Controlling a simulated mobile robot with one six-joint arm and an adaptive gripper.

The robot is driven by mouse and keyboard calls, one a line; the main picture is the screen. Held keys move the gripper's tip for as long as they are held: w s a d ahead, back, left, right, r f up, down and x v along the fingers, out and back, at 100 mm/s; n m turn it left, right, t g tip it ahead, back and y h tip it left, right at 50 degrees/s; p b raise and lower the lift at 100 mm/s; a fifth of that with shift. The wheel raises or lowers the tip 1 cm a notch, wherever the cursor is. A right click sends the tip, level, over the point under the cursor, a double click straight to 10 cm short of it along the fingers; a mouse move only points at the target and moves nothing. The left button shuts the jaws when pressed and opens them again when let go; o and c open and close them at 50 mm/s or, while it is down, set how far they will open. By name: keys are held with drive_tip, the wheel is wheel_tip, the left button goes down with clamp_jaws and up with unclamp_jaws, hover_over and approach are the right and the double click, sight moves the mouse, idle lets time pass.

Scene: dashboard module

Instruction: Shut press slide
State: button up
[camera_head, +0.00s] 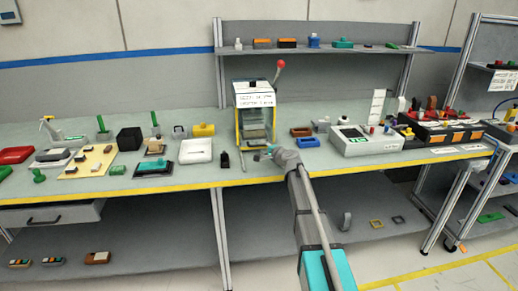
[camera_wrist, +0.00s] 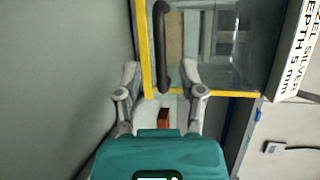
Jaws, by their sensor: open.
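The press (camera_head: 254,97) stands mid-bench, with a labelled white housing and a lever with a red knob (camera_head: 281,64). A clear, yellow-edged front panel with a dark bar handle (camera_wrist: 163,50) shows in the wrist view; it may be the slide. I cannot tell how far it is open. My gripper (camera_head: 264,153) is at the bench's front edge, low before the press. In the wrist view my gripper (camera_wrist: 160,82) is open, the handle's lower end showing between its fingertips. The handle is not gripped; contact is unclear.
A black block (camera_head: 225,160) stands left of my gripper. The bench's yellow front edge (camera_head: 212,187) runs below.

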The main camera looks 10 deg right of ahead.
sight(260, 146)
drive_tip(key=shift+x, duration=2)
drive_tip(key=shift+c, duration=0.2)
clamp_jaws()
